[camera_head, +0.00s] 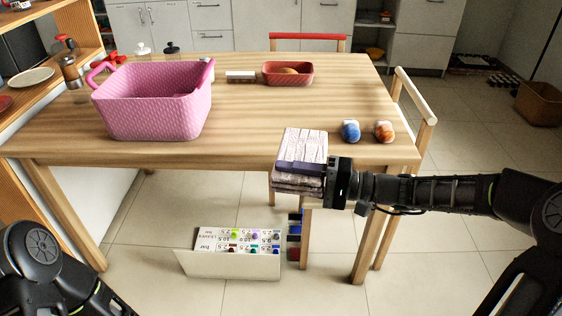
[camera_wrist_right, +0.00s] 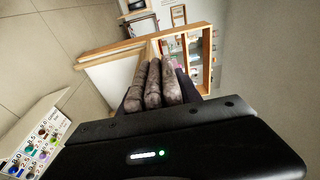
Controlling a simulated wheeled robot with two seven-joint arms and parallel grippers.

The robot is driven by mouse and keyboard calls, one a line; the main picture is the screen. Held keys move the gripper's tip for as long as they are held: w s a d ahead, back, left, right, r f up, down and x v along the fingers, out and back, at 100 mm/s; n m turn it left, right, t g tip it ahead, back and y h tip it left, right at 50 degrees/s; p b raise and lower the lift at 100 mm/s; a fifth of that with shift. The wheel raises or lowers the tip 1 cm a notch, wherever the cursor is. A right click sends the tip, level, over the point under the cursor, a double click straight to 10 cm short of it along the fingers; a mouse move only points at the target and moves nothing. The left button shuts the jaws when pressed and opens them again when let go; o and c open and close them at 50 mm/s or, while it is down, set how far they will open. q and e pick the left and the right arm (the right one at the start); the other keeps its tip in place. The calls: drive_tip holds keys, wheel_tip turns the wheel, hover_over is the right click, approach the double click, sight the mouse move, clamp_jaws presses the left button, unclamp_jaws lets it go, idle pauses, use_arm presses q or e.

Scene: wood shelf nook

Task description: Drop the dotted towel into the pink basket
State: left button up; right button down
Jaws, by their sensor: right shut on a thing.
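The pink basket (camera_head: 155,100) stands upright on the left part of the wooden table (camera_head: 245,112). My right gripper (camera_head: 303,168) is shut on a folded, light, patterned towel (camera_head: 305,146) and holds it at the table's front edge, right of the basket and apart from it. In the right wrist view the towel's folded layers (camera_wrist_right: 153,84) show as a thick stack between the fingers, brownish and dim. I cannot clearly make out dots on it. Of my left arm only dark links show at the bottom left of the head view; its gripper is not in view.
A small red dish (camera_head: 288,74) with a brown item sits at the table's back. A blue ball (camera_head: 350,131) and an orange ball (camera_head: 384,131) lie near the right front. A white box (camera_head: 228,262) stands on the floor. Chairs stand right and behind.

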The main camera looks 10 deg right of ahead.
drive_tip(key=s+d+f+m+t+h, duration=0.1)
drive_tip(key=s+d+f, duration=0.1)
drive_tip(key=f, duration=0.3)
drive_tip(key=s+d+f+m+t, duration=0.1)
drive_tip(key=s+d+f+t, duration=0.1)
drive_tip(key=f, duration=0.3)
drive_tip(key=shift+s+d+f+h, duration=0.3)
drive_tip(key=shift+d+h, duration=0.1)
drive_tip(key=shift+d, duration=0.45)
